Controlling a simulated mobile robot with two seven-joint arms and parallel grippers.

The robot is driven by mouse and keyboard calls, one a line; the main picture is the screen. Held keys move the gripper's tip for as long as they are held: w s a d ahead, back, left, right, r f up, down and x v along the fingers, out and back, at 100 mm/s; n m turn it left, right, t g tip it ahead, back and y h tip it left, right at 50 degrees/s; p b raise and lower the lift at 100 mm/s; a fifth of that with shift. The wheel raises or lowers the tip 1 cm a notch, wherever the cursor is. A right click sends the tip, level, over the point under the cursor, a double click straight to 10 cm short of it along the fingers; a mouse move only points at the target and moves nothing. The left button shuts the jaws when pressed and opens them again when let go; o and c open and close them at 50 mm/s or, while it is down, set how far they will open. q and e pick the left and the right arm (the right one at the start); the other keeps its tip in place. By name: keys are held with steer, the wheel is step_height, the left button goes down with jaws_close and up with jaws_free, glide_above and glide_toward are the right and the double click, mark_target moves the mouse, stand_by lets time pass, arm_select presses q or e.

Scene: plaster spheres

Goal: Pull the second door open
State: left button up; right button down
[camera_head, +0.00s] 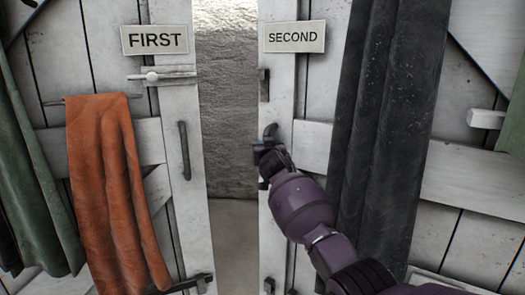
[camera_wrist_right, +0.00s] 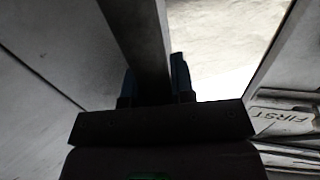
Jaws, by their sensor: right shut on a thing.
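The second door (camera_head: 290,85) is white planks with a "SECOND" sign (camera_head: 294,37), right of a gap between the two doors. Its dark handle (camera_head: 270,131) shows just above my right gripper (camera_head: 266,158), which covers the rest. In the right wrist view, my right gripper (camera_wrist_right: 155,88) has its two fingers on either side of a dark bar (camera_wrist_right: 148,40), shut on the handle. The first door (camera_head: 180,110), with a "FIRST" sign (camera_head: 155,40), is left of the gap and has its own dark handle (camera_head: 185,150). My left gripper is not in view.
Through the gap a rough plaster wall (camera_head: 228,100) and pale floor (camera_head: 233,240) show. An orange cloth (camera_head: 110,190) hangs on the first door and a black cloth (camera_head: 390,110) on the second. A green cloth (camera_head: 35,170) hangs at far left.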

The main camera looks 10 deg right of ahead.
steer(key=shift+d, duration=0.15)
steer(key=c, duration=1)
jaws_free()
steer(key=shift+s+d, duration=0.1)
steer(key=shift+o, duration=0.2)
steer(key=shift+s+a+r+p, duration=0.1)
steer(key=shift+s+a+p, duration=0.1)
steer(key=shift+s, duration=0.15)
steer(key=shift+s+a+r+p, duration=0.1)
steer(key=shift+s+p, duration=0.1)
steer(key=shift+s, duration=0.15)
steer(key=s+p, duration=0.3)
steer(key=s, duration=0.6)
steer(key=shift+s+a+f, duration=0.2)
steer(key=shift+a+f, duration=0.05)
steer(key=shift+a, duration=0.05)
